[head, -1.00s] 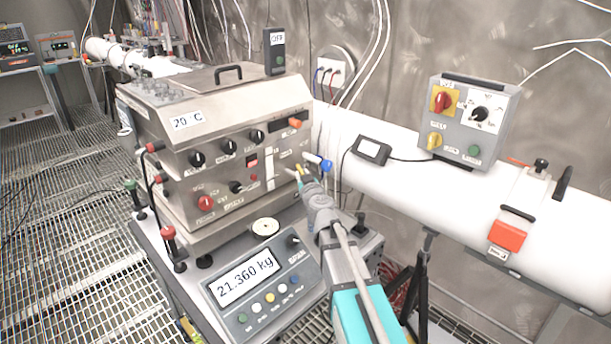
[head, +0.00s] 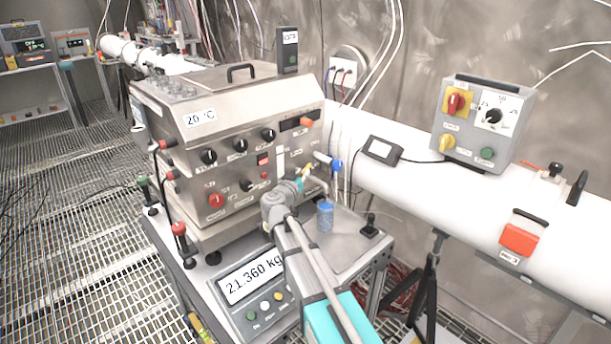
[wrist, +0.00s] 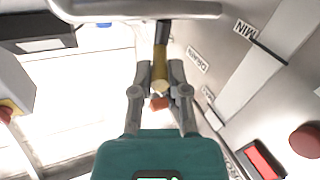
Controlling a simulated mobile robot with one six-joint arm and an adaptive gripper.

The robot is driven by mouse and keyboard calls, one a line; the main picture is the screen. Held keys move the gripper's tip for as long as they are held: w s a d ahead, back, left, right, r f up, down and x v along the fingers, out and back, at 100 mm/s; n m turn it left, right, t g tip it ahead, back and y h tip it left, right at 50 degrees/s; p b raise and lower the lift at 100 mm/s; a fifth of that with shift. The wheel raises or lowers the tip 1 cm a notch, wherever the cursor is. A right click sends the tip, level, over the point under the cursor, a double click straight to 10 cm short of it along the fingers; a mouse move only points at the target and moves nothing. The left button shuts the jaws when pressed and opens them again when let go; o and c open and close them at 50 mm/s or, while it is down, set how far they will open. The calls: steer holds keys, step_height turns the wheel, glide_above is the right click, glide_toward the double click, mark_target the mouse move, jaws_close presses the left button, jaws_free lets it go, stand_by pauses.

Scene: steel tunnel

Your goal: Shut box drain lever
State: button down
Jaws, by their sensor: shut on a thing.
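The steel box (head: 222,135) stands on a bench. Its drain lever (head: 307,169), with a yellowish part, sits low on the front's right side. In the wrist view the lever (wrist: 161,58) shows as a dark and yellow bar beside a "DRAIN" label (wrist: 196,60). My gripper (head: 298,183) is at the lever, and in the wrist view its fingers (wrist: 160,88) are shut on it, one on each side. A bent metal drain pipe (head: 319,184) shows just right of the gripper, above a blue cup (head: 325,217). My gripper partly hides the lever in the head view.
A scale display (head: 250,278) reading 21.360 kg lies in front of the box, partly behind my arm. A white pipe (head: 410,185) with a grey control box (head: 484,122) runs behind on the right. Red and green posts stand at the bench's left.

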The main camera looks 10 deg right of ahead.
steer(key=shift+w+a+m+g+h, duration=0.2)
steer(key=shift+m+g+h, duration=0.35)
steer(key=shift+h, duration=0.1)
steer(key=shift+w+a+m+g+h, duration=0.25)
steer(key=shift+m+g+h, duration=0.25)
steer(key=shift+h, duration=0.2)
steer(key=shift+w+a+m+g+h, duration=0.2)
steer(key=shift+m+g+h, duration=0.25)
steer(key=shift+m+h, duration=0.15)
steer(key=shift+s, duration=0.1)
steer(key=c, duration=0.6)
jaws_free()
steer(key=shift+c, duration=0.2)
steer(key=v, duration=1.2)
steer(key=shift+a, duration=0.1)
